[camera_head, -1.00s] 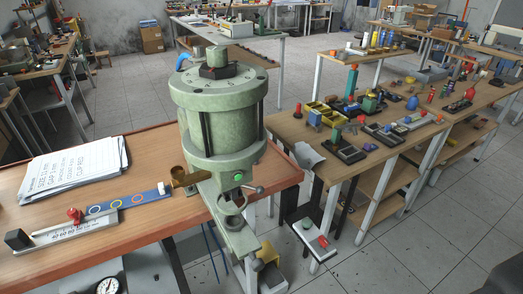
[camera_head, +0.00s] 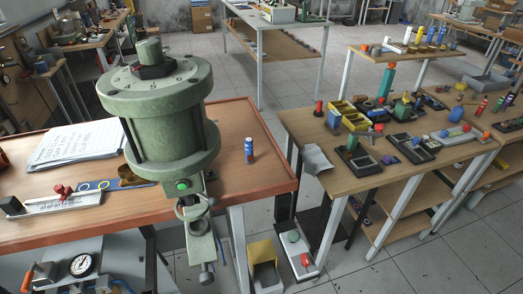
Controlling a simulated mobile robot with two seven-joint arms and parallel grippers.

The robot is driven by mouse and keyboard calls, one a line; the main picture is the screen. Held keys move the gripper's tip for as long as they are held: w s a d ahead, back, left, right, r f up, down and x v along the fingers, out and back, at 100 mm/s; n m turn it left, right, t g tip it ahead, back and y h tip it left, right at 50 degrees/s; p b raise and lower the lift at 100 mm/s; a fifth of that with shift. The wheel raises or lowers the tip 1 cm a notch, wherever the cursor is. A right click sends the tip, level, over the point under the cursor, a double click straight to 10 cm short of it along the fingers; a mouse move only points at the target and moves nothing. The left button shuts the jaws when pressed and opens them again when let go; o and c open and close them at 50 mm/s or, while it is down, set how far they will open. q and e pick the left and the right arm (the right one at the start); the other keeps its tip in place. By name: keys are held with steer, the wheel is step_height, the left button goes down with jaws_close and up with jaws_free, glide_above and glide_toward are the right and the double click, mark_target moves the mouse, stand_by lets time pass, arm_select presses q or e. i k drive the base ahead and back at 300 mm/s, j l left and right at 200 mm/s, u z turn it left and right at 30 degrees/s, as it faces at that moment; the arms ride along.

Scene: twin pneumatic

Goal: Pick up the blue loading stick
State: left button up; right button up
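Neither of my grippers shows in the head view.
The wooden bench (camera_head: 235,185) is bare around the blue cylinder. White papers (camera_head: 75,145) and a scale with a red knob (camera_head: 60,203) lie at left. A crowded side table (camera_head: 330,180) stands to the right across a gap, with a yellow bin (camera_head: 262,255) below.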

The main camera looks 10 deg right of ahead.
mark_target(248, 142)
steer(key=i+l, duration=0.1)
steer(key=l, duration=0.65)
steer(key=i+l, duration=0.1)
steer(key=l, duration=1.4)
steer(key=i+l, duration=0.15)
steer(key=l, duration=0.6)
steer(key=i+u, duration=0.05)
